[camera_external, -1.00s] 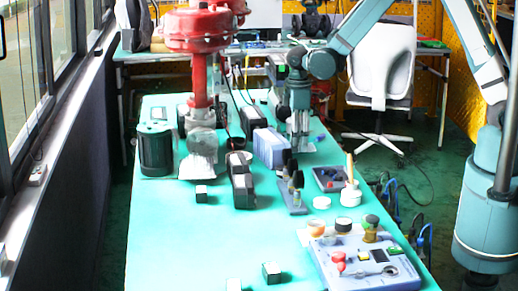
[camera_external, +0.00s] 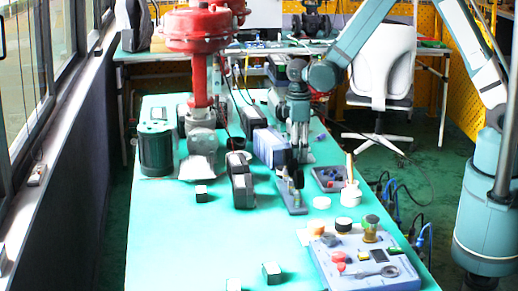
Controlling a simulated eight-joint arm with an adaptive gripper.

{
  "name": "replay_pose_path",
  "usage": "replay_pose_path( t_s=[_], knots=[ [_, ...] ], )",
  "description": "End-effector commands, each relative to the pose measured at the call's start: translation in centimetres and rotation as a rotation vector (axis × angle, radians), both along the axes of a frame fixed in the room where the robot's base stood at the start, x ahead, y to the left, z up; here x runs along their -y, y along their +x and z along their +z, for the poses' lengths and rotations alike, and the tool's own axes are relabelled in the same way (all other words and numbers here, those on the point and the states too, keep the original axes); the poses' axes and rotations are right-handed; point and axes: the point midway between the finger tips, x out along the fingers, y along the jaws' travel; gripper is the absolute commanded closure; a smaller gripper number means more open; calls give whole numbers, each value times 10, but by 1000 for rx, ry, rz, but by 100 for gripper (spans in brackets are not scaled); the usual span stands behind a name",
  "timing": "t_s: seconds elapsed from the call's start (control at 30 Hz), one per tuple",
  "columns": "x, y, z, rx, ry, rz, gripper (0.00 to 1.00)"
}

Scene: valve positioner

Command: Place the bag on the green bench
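A black and grey bag (camera_external: 140,30) stands at the left end of the back table, beside the window wall. The green bench (camera_external: 190,240) is the long teal-topped table running towards the camera. My gripper (camera_external: 298,156) points down over the middle of this bench, behind a small tool stand (camera_external: 291,196) and beside a blue-grey box (camera_external: 270,148). It is far from the bag, nearer the camera and to its right. Its fingertips are small and partly hidden, so I cannot tell whether they are open or hold anything.
A red valve actuator (camera_external: 200,32) rises from the bench between the bag and my gripper. A dark green canister (camera_external: 155,150) stands at the bench's left edge. A blue-grey panel (camera_external: 350,275) sits at front right. The bench's front left is mostly clear.

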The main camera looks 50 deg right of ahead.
Motion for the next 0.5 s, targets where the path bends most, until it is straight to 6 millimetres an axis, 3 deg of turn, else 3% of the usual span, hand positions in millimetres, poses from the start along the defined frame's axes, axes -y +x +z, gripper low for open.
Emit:
replay_pose_path(
  t_s=[0.1, 0.5],
  knots=[
    [0, 0, 0, 0, 0, 0, 59],
    [0, 0, 2, 0, 0, 0, 59]
  ],
)
